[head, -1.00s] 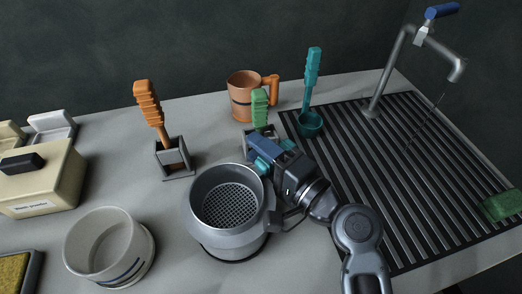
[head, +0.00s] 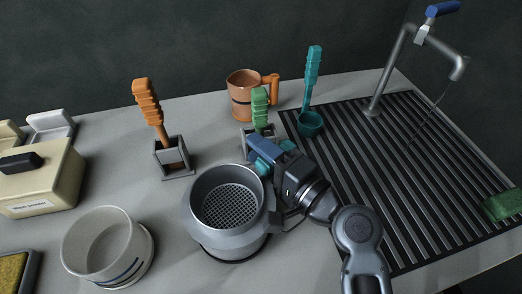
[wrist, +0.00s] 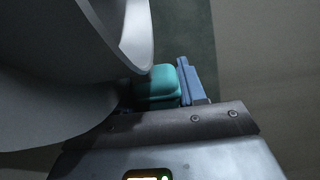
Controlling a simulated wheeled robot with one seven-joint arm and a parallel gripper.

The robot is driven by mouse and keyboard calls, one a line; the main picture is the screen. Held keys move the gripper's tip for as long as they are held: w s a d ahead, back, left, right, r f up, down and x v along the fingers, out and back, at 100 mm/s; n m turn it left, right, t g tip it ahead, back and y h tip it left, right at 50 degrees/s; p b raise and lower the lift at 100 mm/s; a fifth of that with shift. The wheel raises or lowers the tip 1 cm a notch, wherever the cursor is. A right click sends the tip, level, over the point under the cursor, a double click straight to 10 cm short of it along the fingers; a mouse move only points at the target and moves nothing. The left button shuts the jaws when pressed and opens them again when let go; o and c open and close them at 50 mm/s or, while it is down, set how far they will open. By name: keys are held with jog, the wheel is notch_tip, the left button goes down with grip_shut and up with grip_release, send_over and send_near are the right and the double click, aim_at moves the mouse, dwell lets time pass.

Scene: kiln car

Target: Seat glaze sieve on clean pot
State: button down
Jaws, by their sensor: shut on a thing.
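The glaze sieve (head: 226,178) is a round grey vessel with a perforated mesh floor, at the middle front in the head view. A grey round body (head: 228,246) with a dark base shows directly below it; I cannot tell whether the two touch. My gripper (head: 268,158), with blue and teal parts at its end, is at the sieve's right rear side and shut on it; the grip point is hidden. In the wrist view the sieve's curved grey wall (wrist: 55,70) fills the upper left. An open pale pot (head: 88,264) with blue stripes stands to the left.
An orange-handled tool (head: 147,102) and a green-handled tool (head: 260,108) stand in holders behind. A copper jug (head: 241,88) and teal ladle (head: 311,122) are farther back. A slatted drainer (head: 400,165) with tap lies right; a cream box (head: 50,182) stands left.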

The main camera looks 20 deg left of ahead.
jog(key=shift+f+b, duration=0.3)
dwell(0.5)
jog(key=c, duration=0.6)
grip_release()
jog(key=shift+f, duration=0.1)
jog(key=shift+o, duration=0.2)
jog(key=v, duration=0.8)
dwell(1.1)
dwell(0.3)
jog(key=b+v, duration=0.1)
jog(key=v, duration=0.6)
jog(key=shift+s+d, duration=0.15)
jog(key=shift+d, duration=0.2)
